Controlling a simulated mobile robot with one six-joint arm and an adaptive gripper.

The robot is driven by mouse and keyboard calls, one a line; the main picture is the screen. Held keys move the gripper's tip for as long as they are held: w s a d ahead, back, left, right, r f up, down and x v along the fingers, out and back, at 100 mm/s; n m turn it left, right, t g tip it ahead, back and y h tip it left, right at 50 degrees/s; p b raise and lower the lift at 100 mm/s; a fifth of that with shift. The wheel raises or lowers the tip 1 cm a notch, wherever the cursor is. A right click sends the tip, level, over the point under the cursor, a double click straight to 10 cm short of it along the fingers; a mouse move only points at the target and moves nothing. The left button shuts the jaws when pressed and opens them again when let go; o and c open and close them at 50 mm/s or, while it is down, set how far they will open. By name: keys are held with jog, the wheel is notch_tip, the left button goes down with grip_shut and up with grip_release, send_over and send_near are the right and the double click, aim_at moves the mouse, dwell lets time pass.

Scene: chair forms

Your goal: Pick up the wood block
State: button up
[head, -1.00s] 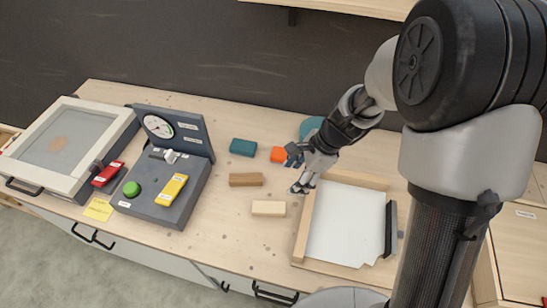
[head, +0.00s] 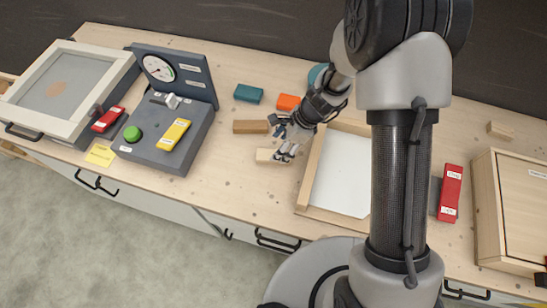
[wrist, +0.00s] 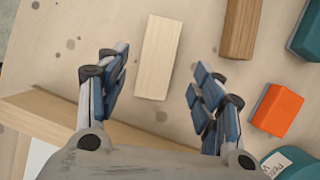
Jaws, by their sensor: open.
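A pale wood block (head: 266,156) lies flat on the light wooden bench. In the wrist view the pale block (wrist: 158,57) lies lengthwise between my two fingers, apart from both. A darker brown wood block (head: 250,127) lies just behind it; it shows at the top of the wrist view (wrist: 240,25). My gripper (head: 281,138) is open and empty, close to the right end of the pale block, and hides part of it in the head view. In the wrist view my open gripper (wrist: 160,76) has a finger on each side. Its exact height is unclear.
A teal block (head: 249,93) and an orange block (head: 288,102) lie behind. A wood-framed tray (head: 312,168) with white sheet is right. A gauge box (head: 152,148) stands left. Another small wood piece (head: 500,130) lies far right near a wooden cabinet (head: 515,205).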

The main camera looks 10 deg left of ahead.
aim_at(263, 155)
jog(key=b+x, duration=0.1)
jog(key=x, duration=0.1)
jog(key=b+x, duration=0.1)
jog(key=x, duration=0.1)
jog(key=shift+s+d+f, duration=0.2)
jog(key=shift+f, duration=0.05)
jog(key=shift+a+f, duration=0.25)
jog(key=shift+f, duration=0.15)
jog(key=shift+r, duration=0.1)
jog(key=c, duration=1.1)
jog(key=shift+c, duration=0.2)
